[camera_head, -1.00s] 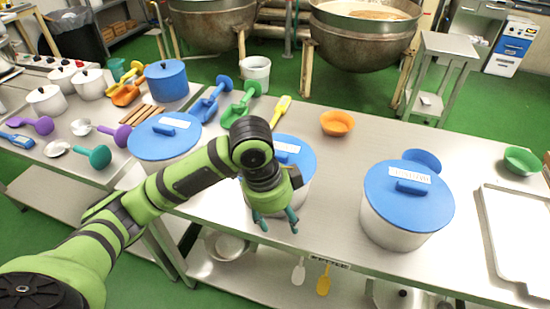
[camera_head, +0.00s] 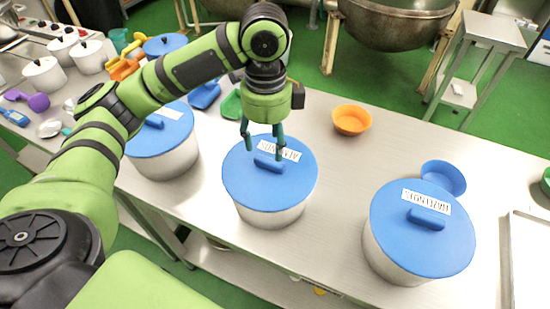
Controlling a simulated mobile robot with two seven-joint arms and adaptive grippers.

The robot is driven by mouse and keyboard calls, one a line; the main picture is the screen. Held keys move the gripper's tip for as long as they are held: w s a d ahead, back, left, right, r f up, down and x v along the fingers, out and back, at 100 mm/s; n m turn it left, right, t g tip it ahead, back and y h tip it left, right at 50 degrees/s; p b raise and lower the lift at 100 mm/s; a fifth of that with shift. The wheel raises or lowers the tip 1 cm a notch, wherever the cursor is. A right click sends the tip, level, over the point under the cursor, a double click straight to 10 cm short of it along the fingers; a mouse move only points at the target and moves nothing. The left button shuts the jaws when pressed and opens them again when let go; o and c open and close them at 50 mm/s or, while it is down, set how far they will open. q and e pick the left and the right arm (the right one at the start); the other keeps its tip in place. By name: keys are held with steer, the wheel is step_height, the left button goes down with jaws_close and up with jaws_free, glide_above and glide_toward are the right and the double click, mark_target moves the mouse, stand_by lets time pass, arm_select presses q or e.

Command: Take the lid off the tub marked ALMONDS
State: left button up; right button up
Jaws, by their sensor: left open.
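The middle tub (camera_head: 270,215) is white with a blue lid (camera_head: 245,192). Its label (camera_head: 290,153) is upside down and partly behind a finger, and seems to read ALMONDS. The lid sits on the tub and has a raised blue handle (camera_head: 269,164). My left gripper (camera_head: 263,151) points down over this lid. It is open and empty, with its two fingers apart around the handle's far side. I cannot tell whether the fingertips touch the lid. My right gripper is not in view.
A tub labelled HAZELNUTS (camera_head: 385,250) stands on the right, and another blue-lidded tub (camera_head: 165,163) on the left. An orange bowl (camera_head: 352,120) and a blue bowl (camera_head: 445,177) stand behind. A metal tray (camera_head: 530,255) lies far right. The steel table (camera_head: 335,190) is clear between the tubs.

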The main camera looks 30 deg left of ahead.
mark_target(268, 162)
arm_select(q)
steer(key=shift+s+f+p, duration=0.2)
steer(key=shift+s+f, duration=0.05)
steer(key=shift+f, duration=0.25)
steer(key=shift+s+f+p, duration=0.15)
steer(key=shift+s+f, duration=0.05)
steer(key=shift+f, duration=0.25)
step_height(268, 162, down, 3)
steer(key=shift+r, duration=0.15)
steer(key=shift+w+d+f, duration=0.1)
steer(key=shift+w+f, duration=0.05)
steer(key=shift+f, duration=0.35)
jaws_close()
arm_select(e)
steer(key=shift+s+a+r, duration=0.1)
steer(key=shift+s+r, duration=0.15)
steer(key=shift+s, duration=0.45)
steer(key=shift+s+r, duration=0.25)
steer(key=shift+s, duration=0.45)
